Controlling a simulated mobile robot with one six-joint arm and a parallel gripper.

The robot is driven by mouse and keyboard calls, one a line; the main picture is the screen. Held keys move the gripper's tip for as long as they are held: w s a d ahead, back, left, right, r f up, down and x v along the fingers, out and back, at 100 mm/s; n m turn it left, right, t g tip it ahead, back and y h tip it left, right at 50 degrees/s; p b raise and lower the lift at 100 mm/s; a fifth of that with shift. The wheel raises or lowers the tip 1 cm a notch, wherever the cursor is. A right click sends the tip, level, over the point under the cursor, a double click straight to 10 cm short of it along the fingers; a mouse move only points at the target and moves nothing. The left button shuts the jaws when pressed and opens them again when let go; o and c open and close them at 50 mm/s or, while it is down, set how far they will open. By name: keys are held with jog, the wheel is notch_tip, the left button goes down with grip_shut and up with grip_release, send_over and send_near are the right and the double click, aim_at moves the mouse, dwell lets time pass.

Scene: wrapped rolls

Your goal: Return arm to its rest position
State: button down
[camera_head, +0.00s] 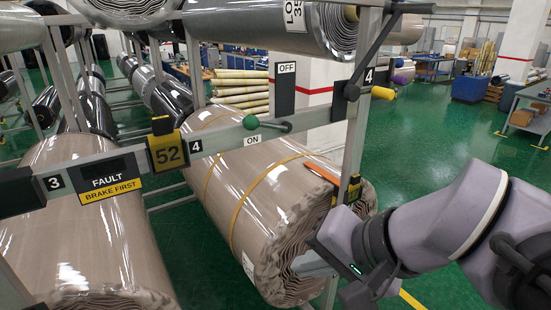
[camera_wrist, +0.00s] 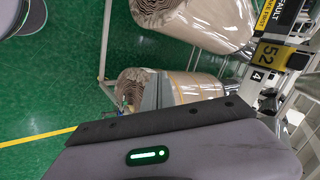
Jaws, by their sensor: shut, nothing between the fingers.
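My arm reaches in from the right in the head view, and my gripper (camera_head: 308,264) is at the near end of a beige wrapped roll (camera_head: 255,185). The gripper is shut with nothing held. Its tips overlap the roll's folded wrapping end in the picture; I cannot tell whether they touch it. In the wrist view, the grey fingers (camera_wrist: 151,95) point toward the same roll end (camera_wrist: 135,85), and my wrist housing fills the bottom of the picture.
A post (camera_head: 358,120) stands close to my gripper. Another wrapped roll (camera_head: 85,235) lies left. Open green floor (camera_head: 450,135) lies behind my arm at right.

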jog(key=s+d+f+h+b, duration=0.1)
jog(key=s+f+b, duration=0.1)
jog(key=f+b, duration=0.7)
jog(key=s+d+f+n+h+b, duration=0.1)
jog(key=s+d+f+b, duration=0.1)
jog(key=f+b, duration=0.8)
jog(key=s+d+f+h+b, duration=0.1)
jog(key=s+f+b, duration=0.2)
jog(key=f+b, duration=0.6)
notch_tip(320, 180, down, 12)
jog(key=shift+d+h+b, duration=0.15)
jog(key=shift+h+b, duration=0.15)
